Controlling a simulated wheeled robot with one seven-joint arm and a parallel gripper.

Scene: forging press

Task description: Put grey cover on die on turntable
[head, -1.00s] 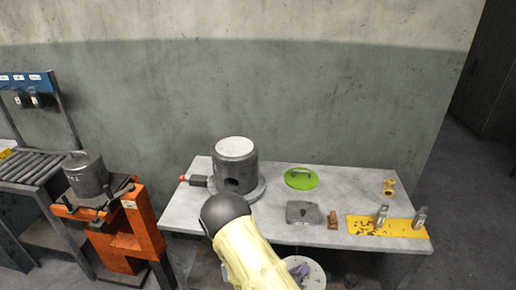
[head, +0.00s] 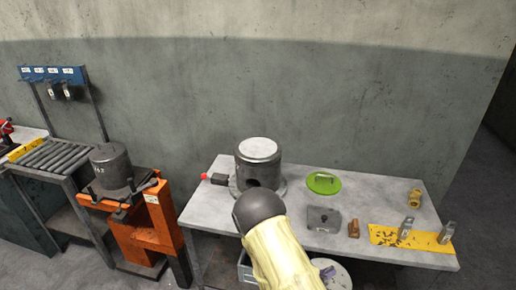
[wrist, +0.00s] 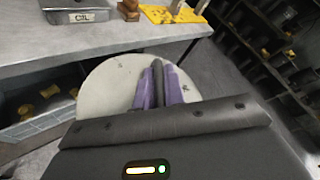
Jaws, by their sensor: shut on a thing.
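My gripper (wrist: 160,82), with purple fingers, is shut on the dark handle bar of a pale grey round cover (wrist: 104,88). The cover also shows low in the head view (head: 342,281), beside the table's front edge and mostly hidden by my arm. A dark cylindrical die (head: 258,166) with a pale top and an opening low in its side stands on a round base (head: 281,189), which looks like the turntable, at the table's left. Another dark cylinder (head: 112,168) sits on an orange stand (head: 150,222); I cannot tell whether that stand turns.
On the table (head: 300,240) lie a green cover (head: 323,182), a grey box (head: 324,219), a brown block (head: 353,228), a brass fitting (head: 414,196) and a yellow mat (head: 388,236). A red-tipped lever (head: 213,178) sticks out left of the die. A roller conveyor (head: 52,157) stands far left.

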